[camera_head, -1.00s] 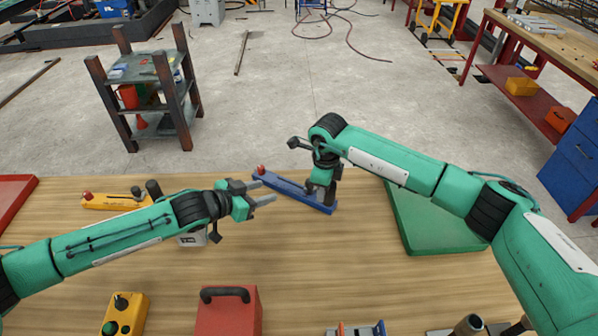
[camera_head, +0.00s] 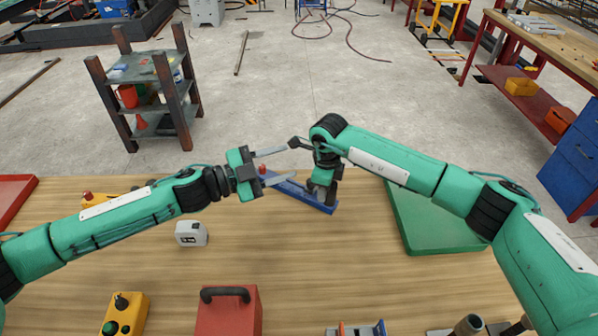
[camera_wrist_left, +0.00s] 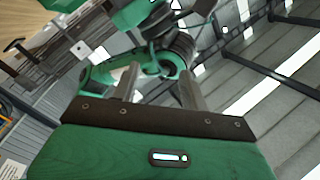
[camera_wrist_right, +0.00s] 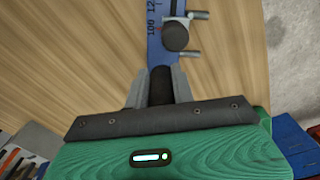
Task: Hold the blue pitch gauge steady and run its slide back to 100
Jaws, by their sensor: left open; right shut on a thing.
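The blue pitch gauge (camera_head: 316,201) lies slantwise near the far edge of the table, with a red knob (camera_head: 262,169) at its far-left end. My right gripper (camera_head: 323,188) is shut on the gauge's black upright grip (camera_wrist_right: 160,84), near its right end. In the right wrist view, the printed 100 shows beside a dark round slide knob (camera_wrist_right: 176,37) with two metal pins; the slide's exact reading is unclear. My left gripper (camera_head: 290,161) is open and empty, its fingers above the gauge's left part and pointing right. The left wrist view shows nothing between its fingers (camera_wrist_left: 158,75).
A yellow gauge (camera_head: 88,198) is partly behind my left arm. A white block-shaped device (camera_head: 191,233) stands nearer. A red case (camera_head: 228,313), a yellow button box (camera_head: 125,315) and a green tray (camera_head: 440,226) are on the table. The table's centre is clear.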

